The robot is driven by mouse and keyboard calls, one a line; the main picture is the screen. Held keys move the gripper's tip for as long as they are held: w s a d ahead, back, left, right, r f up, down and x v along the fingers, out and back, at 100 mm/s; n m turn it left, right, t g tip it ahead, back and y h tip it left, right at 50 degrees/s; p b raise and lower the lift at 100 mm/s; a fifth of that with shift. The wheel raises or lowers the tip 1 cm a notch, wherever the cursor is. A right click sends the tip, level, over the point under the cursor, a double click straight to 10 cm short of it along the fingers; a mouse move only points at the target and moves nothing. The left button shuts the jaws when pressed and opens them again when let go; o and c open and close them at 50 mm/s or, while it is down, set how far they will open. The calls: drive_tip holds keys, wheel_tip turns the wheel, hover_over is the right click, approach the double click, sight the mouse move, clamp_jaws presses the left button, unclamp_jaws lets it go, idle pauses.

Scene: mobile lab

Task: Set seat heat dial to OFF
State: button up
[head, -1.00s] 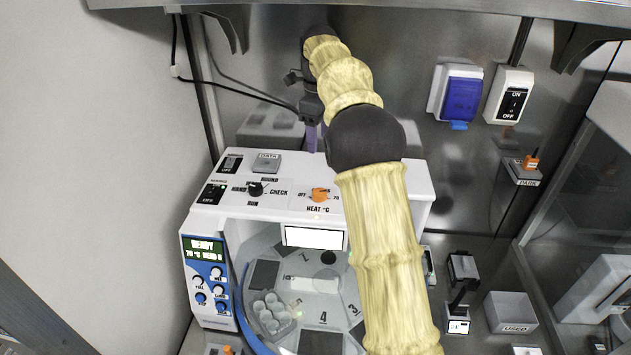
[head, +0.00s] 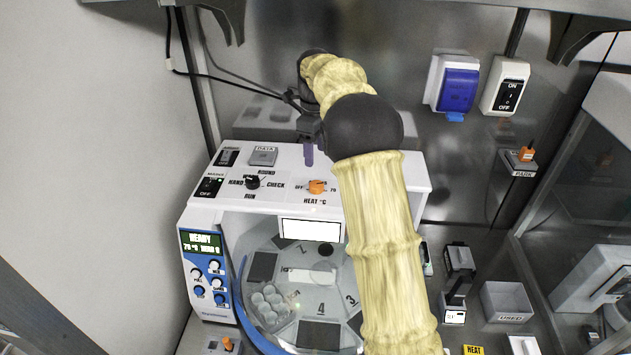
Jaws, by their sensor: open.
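The orange heat dial (head: 316,187) sits on the sloped top of the white machine (head: 395,190), above the label HEAT °C. OFF is printed to its left and a number, apparently 70, to its right. Which mark its pointer faces is too small to tell. My gripper (head: 308,154) points down, a short way above and behind the dial, apart from it. Its purple fingers are narrow in this view and hold nothing visible.
A black mode knob (head: 252,182) marked RUN and CHECK is left of the dial, near a black switch (head: 209,187) and a grey DATA piece (head: 263,156). A blue-covered box (head: 457,90) and ON/OFF switch (head: 508,95) are on the back wall. A USED bin (head: 508,302) stands right.

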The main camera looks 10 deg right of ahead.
sight(315, 183)
wheel_tip(315, 183, down, 11)
drive_tip(key=p, duration=0.2)
drive_tip(key=shift+p, duration=0.35)
drive_tip(key=shift+w, duration=0.1)
drive_tip(key=shift+c, duration=0.3)
drive_tip(key=shift+a, duration=0.1)
drive_tip(key=c, duration=0.9)
